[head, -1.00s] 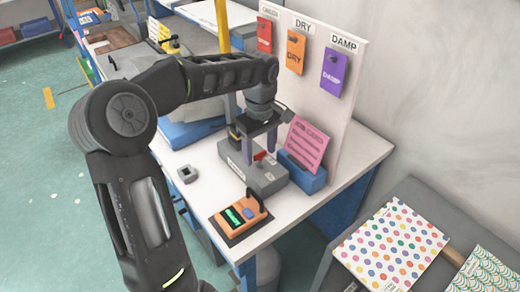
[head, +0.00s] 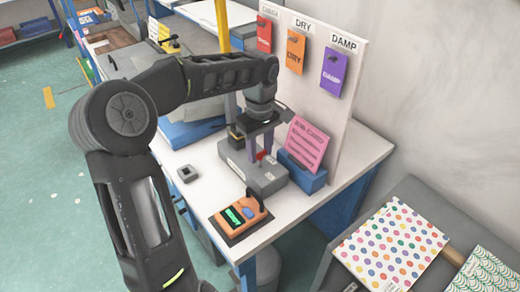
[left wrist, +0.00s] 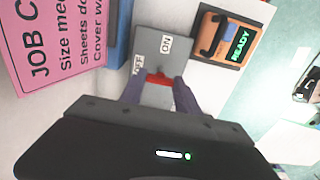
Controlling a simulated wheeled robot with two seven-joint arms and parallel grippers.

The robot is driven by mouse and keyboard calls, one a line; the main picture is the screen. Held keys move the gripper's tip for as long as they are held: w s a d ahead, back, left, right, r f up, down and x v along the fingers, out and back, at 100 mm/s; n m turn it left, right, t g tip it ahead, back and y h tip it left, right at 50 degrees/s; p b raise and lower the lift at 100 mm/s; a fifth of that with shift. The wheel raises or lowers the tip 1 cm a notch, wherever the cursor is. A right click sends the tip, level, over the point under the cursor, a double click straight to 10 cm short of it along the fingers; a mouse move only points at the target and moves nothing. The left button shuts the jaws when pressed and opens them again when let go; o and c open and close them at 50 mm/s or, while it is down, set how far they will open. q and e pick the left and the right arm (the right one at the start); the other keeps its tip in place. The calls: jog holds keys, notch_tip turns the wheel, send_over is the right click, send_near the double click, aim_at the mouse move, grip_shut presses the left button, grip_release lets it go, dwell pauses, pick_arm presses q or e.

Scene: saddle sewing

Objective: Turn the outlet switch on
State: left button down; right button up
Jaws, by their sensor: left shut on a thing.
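The outlet box (head: 258,182) is a grey block on the white table, with a red switch (head: 260,155) on top. In the left wrist view the red switch (left wrist: 158,79) lies near the OFF label (left wrist: 139,64), and the ON label (left wrist: 166,45) is farther along the box. My left gripper (head: 260,154) points down over the box, its purple fingers shut on the red switch from both sides. The left wrist view shows a fingertip at each end of the switch. The fingers hide part of it, and its exact tilt is unclear. My right gripper is not in view.
An orange meter (head: 239,214) with a green READY display sits in front of the box. A pink job card (head: 306,143) stands in a blue holder (head: 303,176) close on the right. A tag board (head: 345,100) rises behind. A small grey block (head: 187,173) lies left.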

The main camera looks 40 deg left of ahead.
pick_arm(q)
jog(key=shift+m, duration=0.3)
jog(key=m, duration=0.8)
jog(key=m+p, duration=0.1)
jog(key=m, duration=0.8)
jog(key=shift+p, duration=0.3)
jog(key=shift+m, duration=0.3)
jog(key=c, duration=0.9)
grip_release()
jog(key=shift+r, duration=0.1)
